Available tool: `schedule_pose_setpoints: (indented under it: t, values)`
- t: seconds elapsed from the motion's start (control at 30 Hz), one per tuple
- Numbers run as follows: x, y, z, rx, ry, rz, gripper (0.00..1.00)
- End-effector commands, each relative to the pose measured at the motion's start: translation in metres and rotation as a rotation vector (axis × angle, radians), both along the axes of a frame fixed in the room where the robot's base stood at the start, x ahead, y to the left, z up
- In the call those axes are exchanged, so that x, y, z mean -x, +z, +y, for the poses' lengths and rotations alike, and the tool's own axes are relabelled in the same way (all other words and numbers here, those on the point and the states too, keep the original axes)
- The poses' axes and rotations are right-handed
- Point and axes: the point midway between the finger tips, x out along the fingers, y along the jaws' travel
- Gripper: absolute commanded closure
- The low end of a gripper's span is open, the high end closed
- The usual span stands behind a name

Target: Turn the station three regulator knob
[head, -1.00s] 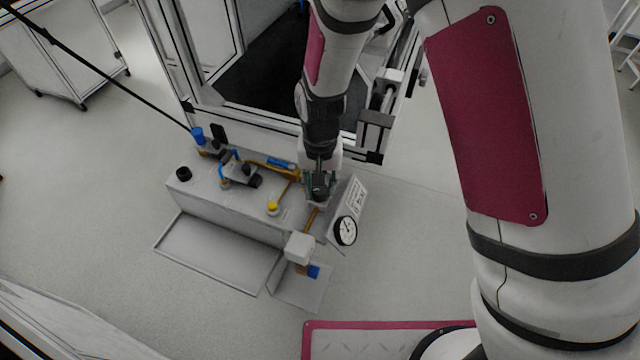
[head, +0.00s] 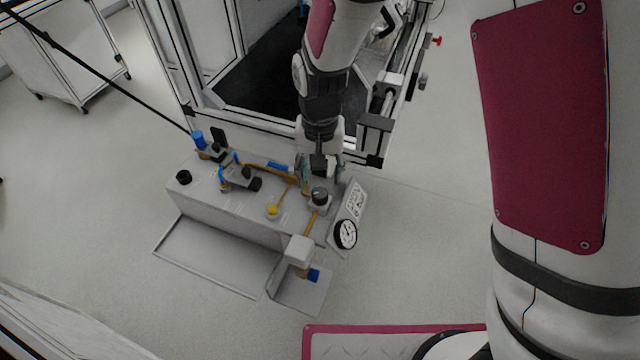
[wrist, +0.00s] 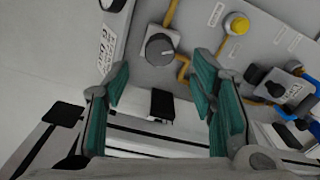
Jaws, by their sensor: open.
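A dark round knob with a grey top (head: 320,195) sits on a small pale square base on the bench unit, near the gauge; I take it as the regulator knob, though no station number is legible. It also shows in the wrist view (wrist: 160,47), with a light line across its face. My gripper (head: 321,173) is open and empty, just behind the knob and apart from it. In the wrist view its green-padded fingers (wrist: 160,90) are spread wide, with the knob beyond the fingertips.
A round white gauge (head: 345,234) is on the sloped panel right of the knob. A yellow button (head: 273,211), orange pipes and black-and-blue fittings (head: 240,178) lie to the left. A white block (head: 299,249) stands in front. A framed enclosure (head: 270,124) is close behind.

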Motion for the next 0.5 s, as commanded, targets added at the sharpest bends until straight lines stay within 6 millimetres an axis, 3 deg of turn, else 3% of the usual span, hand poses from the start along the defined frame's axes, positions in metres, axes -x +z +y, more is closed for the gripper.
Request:
schedule_pose_setpoints:
  t: [0.2, 0.5]
  values:
    - [0.000, 0.042, 0.000, -0.002, 0.001, -0.002, 0.49]
    - [0.000, 0.064, 0.000, 0.000, 0.000, 0.000, 0.49]
